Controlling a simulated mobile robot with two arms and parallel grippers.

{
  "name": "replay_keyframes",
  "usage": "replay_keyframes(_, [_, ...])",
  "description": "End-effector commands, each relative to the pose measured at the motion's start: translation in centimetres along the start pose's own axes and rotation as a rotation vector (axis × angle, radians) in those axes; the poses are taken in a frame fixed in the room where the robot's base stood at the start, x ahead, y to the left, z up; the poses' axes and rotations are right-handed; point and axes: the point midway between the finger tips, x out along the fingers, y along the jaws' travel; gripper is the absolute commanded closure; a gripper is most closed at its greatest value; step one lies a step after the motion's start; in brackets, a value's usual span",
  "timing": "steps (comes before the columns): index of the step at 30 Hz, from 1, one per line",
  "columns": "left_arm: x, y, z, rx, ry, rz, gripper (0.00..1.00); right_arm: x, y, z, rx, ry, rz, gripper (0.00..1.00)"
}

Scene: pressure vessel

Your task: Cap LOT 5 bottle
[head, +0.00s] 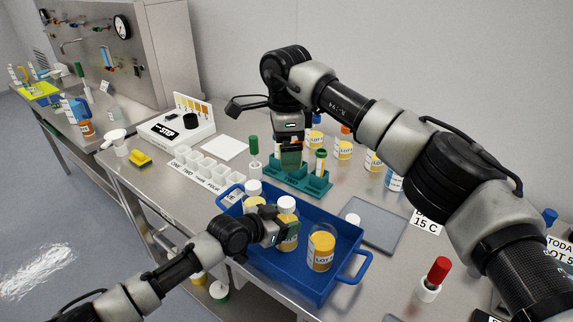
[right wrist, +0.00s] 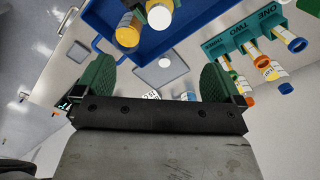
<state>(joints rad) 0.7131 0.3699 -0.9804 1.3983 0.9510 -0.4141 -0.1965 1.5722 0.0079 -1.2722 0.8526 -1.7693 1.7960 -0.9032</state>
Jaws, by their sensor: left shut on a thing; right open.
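A blue tray (head: 258,262) holds several orange-filled bottles. The front right bottle (head: 321,250) has a LOT label, its number hard to read, and no cap on top. My left gripper (head: 277,232) is shut on a white-capped bottle (head: 287,208) inside the tray. A loose white cap (head: 352,219) lies at the near-left edge of a grey mat; it also shows in the right wrist view (right wrist: 164,62). My right gripper (head: 291,155) is above the teal rack, its fingers partly hidden by the wrist; the right wrist view shows its green pads (right wrist: 155,82) apart with nothing between them.
A teal rack (head: 318,187) with tubes stands behind the tray. Several LOT bottles (head: 343,149) stand at the back wall. A grey mat (head: 378,228) lies right of the tray, mostly bare. A red-capped bottle (head: 434,278) stands at the front right.

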Motion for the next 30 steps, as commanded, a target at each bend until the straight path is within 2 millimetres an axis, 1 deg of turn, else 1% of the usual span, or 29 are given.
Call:
replay_keyframes(1, [0.0, 0.0, -0.01, 0.0, 0.0, 0.0, 0.99, -0.53, -0.01, -0.01, 0.0, 0.001, -0.001, 0.02])
replay_keyframes(4, [0.0, -0.01, -0.01, 0.0, 0.0, 0.0, 0.99, -0.98, 0.01, 0.0, 0.0, 0.0, 0.0, 0.02])
replay_keyframes(12, [-0.01, -0.01, -0.03, 0.0, 0.001, 0.0, 0.99, -1.09, 0.02, 0.01, -0.001, 0.0, 0.0, 0.02])
replay_keyframes(13, [-0.01, -0.01, -0.03, 0.0, 0.001, 0.0, 0.3, -1.09, 0.02, 0.01, -0.001, 0.0, 0.0, 0.02])
replay_keyframes(15, [-0.01, -0.01, -0.03, 0.0, 0.001, 0.0, 0.19, -1.08, 0.02, 0.01, -0.001, 0.0, 0.0, 0.02])
replay_keyframes(17, [-0.01, -0.01, -0.03, 0.0, 0.001, 0.0, 0.1, -1.07, 0.02, 0.01, -0.001, 0.0, 0.0, 0.02])
replay_keyframes(18, [-0.01, -0.01, -0.03, 0.0, 0.001, 0.0, 0.03, -1.07, 0.02, 0.01, -0.001, 0.0, 0.0, 0.02])
replay_keyframes(26, [-0.03, -0.01, -0.01, 0.0, 0.0, 0.0, 0.03, -1.05, 0.01, 0.01, -0.001, 0.0, 0.0, 0.02])
replay_keyframes(30, [-0.78, -0.09, 0.07, 0.0, 0.001, -0.001, 0.03, -0.93, 0.01, 0.01, -0.001, 0.0, 0.0, 0.02])
